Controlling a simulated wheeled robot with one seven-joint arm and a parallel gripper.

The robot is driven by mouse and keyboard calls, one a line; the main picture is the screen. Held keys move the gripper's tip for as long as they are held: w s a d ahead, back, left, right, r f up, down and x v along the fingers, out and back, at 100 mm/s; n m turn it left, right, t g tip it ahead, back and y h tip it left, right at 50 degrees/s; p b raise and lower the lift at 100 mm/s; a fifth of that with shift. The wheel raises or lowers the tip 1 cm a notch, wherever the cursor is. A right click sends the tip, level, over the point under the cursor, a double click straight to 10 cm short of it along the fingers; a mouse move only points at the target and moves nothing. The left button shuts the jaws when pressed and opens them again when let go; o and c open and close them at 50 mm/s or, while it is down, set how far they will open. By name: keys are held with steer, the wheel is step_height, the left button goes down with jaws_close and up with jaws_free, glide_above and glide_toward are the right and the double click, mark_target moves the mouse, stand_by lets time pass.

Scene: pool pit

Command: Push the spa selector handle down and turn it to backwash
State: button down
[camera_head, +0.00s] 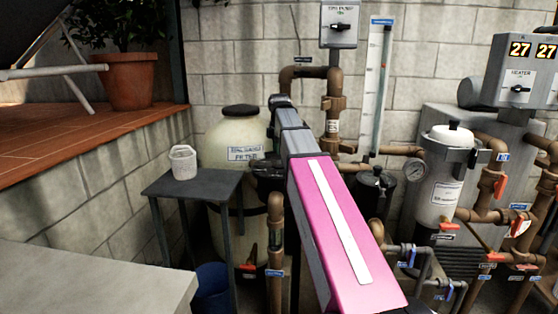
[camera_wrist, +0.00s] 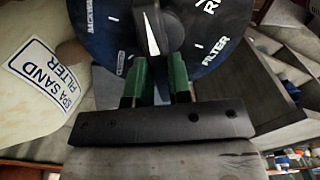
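The spa sand filter tank (camera_head: 230,139) stands behind the small table, and its label shows in the wrist view (camera_wrist: 42,72). In the wrist view, its round dark selector dial (camera_wrist: 207,27) fills the top, with FILTER and other partly cut-off words. The black selector handle (camera_wrist: 150,30) carries a white pointer stripe and lies over the dial. The green fingertips of my gripper (camera_wrist: 157,72) are parted at the handle's near end, with a narrow gap between them. I cannot tell whether they press on it. My arm hides most of the valve in the head view.
Brown pipes (camera_head: 333,105) rise behind. A white filter canister (camera_head: 441,185) and several valves crowd the right. A concrete ledge (camera_head: 90,285) is at front left.

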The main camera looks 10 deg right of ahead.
steer(key=shift+f, duration=0.5)
stand_by(0.6)
steer(key=n, duration=1.2)
steer(key=c, duration=0.9)
jaws_free()
